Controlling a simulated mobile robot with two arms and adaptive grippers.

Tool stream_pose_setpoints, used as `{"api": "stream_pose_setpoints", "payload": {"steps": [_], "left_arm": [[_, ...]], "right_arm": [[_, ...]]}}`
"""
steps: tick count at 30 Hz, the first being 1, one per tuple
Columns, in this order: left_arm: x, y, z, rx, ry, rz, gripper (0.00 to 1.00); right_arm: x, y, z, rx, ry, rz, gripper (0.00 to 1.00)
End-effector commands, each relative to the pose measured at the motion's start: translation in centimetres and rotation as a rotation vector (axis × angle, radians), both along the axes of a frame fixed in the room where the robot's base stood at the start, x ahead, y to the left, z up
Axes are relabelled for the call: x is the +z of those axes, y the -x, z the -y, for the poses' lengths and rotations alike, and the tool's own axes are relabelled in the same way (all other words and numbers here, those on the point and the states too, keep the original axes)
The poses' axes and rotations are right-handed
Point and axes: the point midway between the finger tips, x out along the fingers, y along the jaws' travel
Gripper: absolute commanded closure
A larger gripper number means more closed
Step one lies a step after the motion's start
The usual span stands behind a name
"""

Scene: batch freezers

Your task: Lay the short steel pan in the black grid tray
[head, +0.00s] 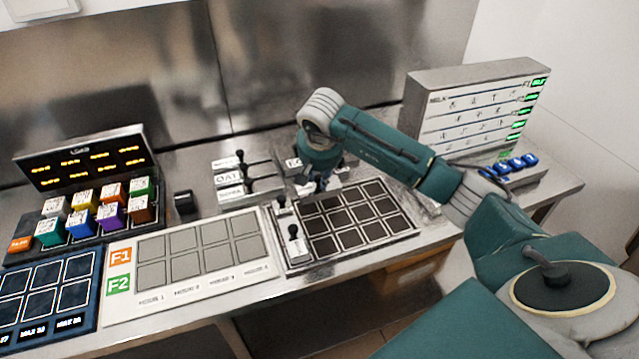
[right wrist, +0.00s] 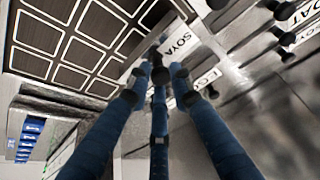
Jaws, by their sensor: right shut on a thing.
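My right gripper (head: 325,184) is over the far left part of the black grid tray (head: 402,229). In the right wrist view its blue fingers (right wrist: 160,76) are shut around a dark knob beside a white SOYA label (right wrist: 181,41). This knob belongs to a small steel pan, mostly hidden behind the fingers. The tray's dark cells with pale outlines (right wrist: 72,50) show at upper left there. I cannot tell whether the pan touches the tray. Two knobbed pieces with white labels (head: 298,248) are at the tray's left side. My left gripper is not in view.
Steel pans with black knobs, one labelled OAT (head: 229,179), lie left of the tray's far side. A white board with grey cells (head: 270,262) adjoins the tray on the left. Coloured blocks (head: 110,212) stand farther left. A menu panel (head: 475,105) stands at back right.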

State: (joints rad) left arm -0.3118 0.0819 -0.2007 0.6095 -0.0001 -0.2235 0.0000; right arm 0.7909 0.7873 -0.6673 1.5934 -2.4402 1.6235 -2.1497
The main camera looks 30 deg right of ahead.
Motion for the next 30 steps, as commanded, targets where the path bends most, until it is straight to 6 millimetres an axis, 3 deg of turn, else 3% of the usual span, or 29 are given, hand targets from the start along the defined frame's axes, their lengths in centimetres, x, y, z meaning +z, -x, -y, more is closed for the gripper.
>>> {"api": "stream_pose_setpoints", "payload": {"steps": [8,13,18,19,21,30], "left_arm": [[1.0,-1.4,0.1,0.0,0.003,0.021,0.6],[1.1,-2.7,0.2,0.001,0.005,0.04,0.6],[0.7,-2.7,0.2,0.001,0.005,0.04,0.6],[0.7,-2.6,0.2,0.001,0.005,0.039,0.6],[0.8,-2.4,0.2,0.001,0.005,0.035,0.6],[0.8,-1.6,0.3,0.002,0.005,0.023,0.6]], "right_arm": [[-3.4,0.1,0.0,-0.001,-0.001,-0.004,1.0],[-3.6,0.0,0.0,0.0,0.001,0.0,1.0],[-4.0,0.0,0.0,0.001,0.001,-0.001,1.0],[-4.0,0.1,0.0,0.001,0.001,-0.002,0.77],[-3.9,0.1,0.0,0.001,0.001,-0.002,0.63],[-3.8,0.1,0.0,0.001,0.0,-0.002,0.6]]}}
